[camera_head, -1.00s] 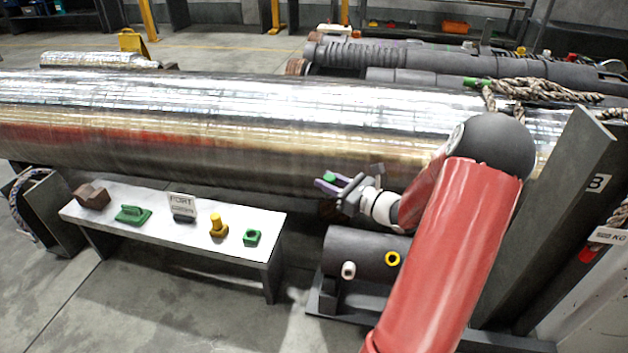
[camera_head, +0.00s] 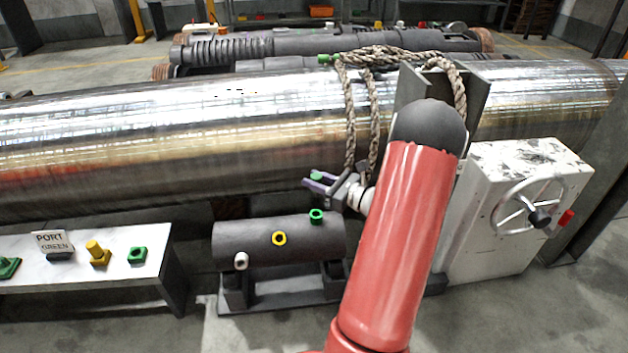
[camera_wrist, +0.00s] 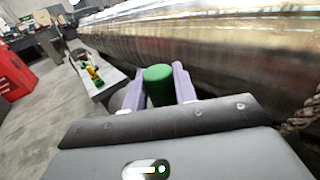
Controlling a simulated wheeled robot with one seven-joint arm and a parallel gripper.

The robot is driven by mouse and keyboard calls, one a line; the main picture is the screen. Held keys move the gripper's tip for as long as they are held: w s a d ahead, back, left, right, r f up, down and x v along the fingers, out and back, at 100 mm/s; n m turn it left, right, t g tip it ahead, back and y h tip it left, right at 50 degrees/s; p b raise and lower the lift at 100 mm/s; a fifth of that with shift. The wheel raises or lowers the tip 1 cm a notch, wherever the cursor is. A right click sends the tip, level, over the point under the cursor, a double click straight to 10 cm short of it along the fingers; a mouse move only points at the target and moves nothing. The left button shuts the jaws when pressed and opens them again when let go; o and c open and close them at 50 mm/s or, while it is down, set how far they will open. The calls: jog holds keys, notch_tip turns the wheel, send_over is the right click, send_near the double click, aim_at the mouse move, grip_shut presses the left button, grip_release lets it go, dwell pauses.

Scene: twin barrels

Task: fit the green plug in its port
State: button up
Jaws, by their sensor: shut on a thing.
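My gripper (camera_head: 318,180), with purple fingers, is shut on the green plug (camera_wrist: 158,86), which stands between the fingers in the wrist view. In the head view only a small green part of the plug (camera_head: 316,176) shows. A green ring-shaped port (camera_head: 317,216) sits on the upper right of a small dark grey barrel (camera_head: 245,243). My gripper is above this port in the picture, apart from it. The barrel also has a yellow ring (camera_head: 279,239) and a white ring (camera_head: 241,261).
A white bench (camera_head: 60,285) at left holds a "PORT GREEN" sign (camera_head: 52,243), a yellow piece (camera_head: 97,252) and a green square piece (camera_head: 137,255). A large shiny barrel (camera_head: 150,150) lies behind. A white cabinet with a handwheel (camera_head: 528,205) stands at right.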

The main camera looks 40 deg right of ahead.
aim_at(316, 195)
jog(key=shift+f+b, duration=2)
jog(key=shift+f, duration=0.9)
jog(key=shift+f+b, duration=1.1)
jog(key=shift+f, duration=0.75)
jog(key=o, duration=1.1)
jog(key=v, duration=0.7)
jog(key=shift+s+d+p, duration=0.1)
jog(key=shift+s+p, duration=0.3)
